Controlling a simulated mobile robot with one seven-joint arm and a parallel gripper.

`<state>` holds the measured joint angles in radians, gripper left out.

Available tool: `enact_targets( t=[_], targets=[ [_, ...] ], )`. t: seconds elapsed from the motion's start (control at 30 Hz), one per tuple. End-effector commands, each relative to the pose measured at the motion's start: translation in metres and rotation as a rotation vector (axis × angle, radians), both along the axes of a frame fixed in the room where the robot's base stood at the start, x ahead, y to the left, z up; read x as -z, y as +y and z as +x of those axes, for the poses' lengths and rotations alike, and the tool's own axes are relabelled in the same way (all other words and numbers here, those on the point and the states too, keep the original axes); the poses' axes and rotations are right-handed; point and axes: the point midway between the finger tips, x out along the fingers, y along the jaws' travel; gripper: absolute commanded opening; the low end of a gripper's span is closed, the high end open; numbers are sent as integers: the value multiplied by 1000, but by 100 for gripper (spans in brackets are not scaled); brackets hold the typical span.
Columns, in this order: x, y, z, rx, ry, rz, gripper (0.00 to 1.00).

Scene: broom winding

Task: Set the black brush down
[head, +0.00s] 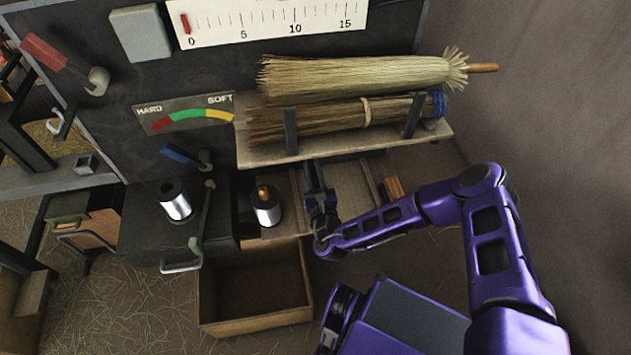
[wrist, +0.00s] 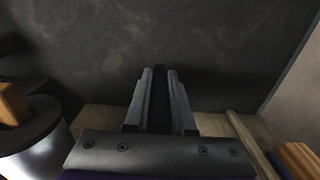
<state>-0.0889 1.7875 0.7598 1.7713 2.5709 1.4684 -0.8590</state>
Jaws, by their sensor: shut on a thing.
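My gripper (head: 316,182) is low in front of the back wall, under the broom shelf, with its fingers pointing toward the wall. In the wrist view my gripper (wrist: 160,78) is shut on a dark, narrow thing (wrist: 160,105) between its fingers, which I take to be the black brush. Only a thin strip of it shows; its bristles and its lower side cannot be made out. In the head view it is too dark to tell the brush from the fingers. The wooden bench top (head: 349,193) is below and beside my gripper.
A shelf (head: 272,153) with two straw brooms (head: 352,78) hangs above my gripper. A metal spool (head: 266,208) with a wooden piece on top stands to the left. Wooden strips (head: 394,188) lie to the right. An open, empty drawer (head: 257,324) juts out below.

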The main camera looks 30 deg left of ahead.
Motion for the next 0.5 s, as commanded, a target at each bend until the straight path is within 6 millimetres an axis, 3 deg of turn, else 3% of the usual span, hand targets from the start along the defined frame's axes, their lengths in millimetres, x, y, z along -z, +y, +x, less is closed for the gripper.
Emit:
enact_targets(
  t=[0.33, 0.5],
  targets=[
    [39, 0, 0, -1, -1, 0, 0],
    [41, 0, 0, -1, -1, 2, 0]
  ],
)
